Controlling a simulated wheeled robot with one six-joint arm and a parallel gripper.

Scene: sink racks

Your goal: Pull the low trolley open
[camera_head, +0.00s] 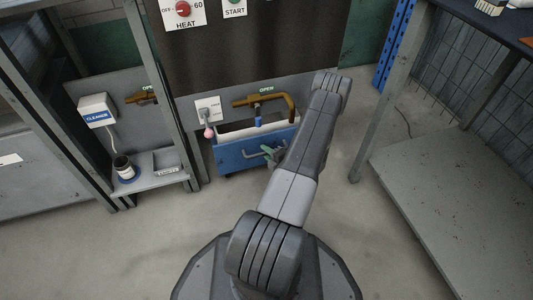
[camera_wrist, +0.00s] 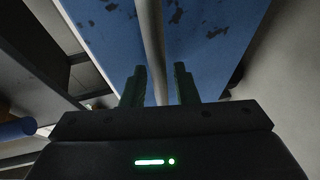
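The low trolley (camera_head: 232,158) is a blue box with a worn front, standing low under the dark machine panel. A grey bar handle (camera_head: 250,154) runs across its front. In the wrist view the blue front (camera_wrist: 215,35) fills the upper middle, and the handle bar (camera_wrist: 153,40) runs down between my fingers. My gripper (camera_head: 270,151) is at the right part of the handle, partly hidden by my arm. In the wrist view the fingers (camera_wrist: 160,75) are apart on either side of the bar, with a visible gap at the right finger.
A brass pipe with a valve (camera_head: 262,99) hangs over the trolley, next to a pink ball (camera_head: 209,132) below a white switch plate. A grey shelf rack (camera_head: 158,178) stands at left. A metal table leg (camera_head: 378,125) stands at right. The floor before the trolley is clear.

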